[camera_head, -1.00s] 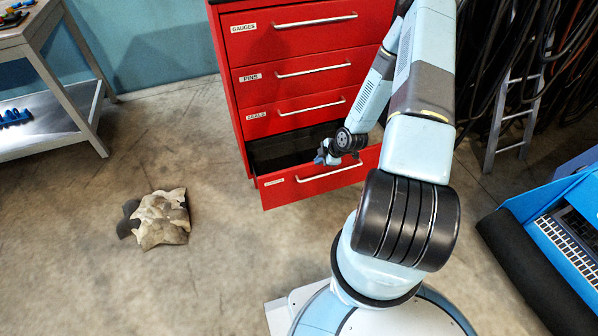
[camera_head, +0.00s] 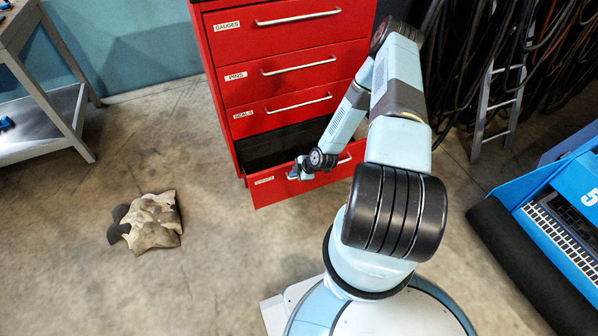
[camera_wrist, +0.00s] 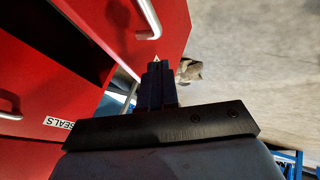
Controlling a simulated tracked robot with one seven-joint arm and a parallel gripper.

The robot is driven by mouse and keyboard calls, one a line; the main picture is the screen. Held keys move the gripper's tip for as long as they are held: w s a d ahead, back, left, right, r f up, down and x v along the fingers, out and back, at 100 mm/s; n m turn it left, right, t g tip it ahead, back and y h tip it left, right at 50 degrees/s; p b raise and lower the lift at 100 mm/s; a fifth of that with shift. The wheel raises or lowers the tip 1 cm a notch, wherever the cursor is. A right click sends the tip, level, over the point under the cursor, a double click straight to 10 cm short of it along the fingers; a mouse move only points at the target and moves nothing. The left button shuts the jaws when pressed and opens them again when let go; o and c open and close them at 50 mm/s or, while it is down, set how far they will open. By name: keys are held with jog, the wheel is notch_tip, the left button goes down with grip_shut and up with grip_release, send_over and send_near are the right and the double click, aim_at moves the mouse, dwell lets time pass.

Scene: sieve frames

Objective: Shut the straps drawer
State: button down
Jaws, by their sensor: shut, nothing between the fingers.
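The straps drawer (camera_head: 285,190) is the lowest drawer of the red cabinet and stands open in the head view. Its dark inside (camera_head: 262,150) shows, and its label is too small to read. A silver handle runs across its front, partly hidden behind my arm. My gripper (camera_head: 296,172) is shut and empty by the upper edge of that front, left of its middle; I cannot tell whether it touches. In the wrist view, my closed fingers (camera_wrist: 157,75) point at the edge of the red drawer front (camera_wrist: 105,25), below its handle (camera_wrist: 148,22).
Above are the shut seals (camera_head: 285,112), pins and gauges drawers. A crumpled cloth-like heap (camera_head: 150,221) lies on the floor at left, near a metal bench (camera_head: 48,128). A ladder and hanging cables are at right, with a blue case (camera_head: 560,205). Floor before the drawer is clear.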

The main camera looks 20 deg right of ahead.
aim_at(283, 171)
jog(key=w, duration=0.2)
jog(key=w+f, duration=0.1)
jog(key=shift+a+f, duration=0.1)
jog(key=shift+a, duration=0.2)
jog(key=shift+w, duration=0.85)
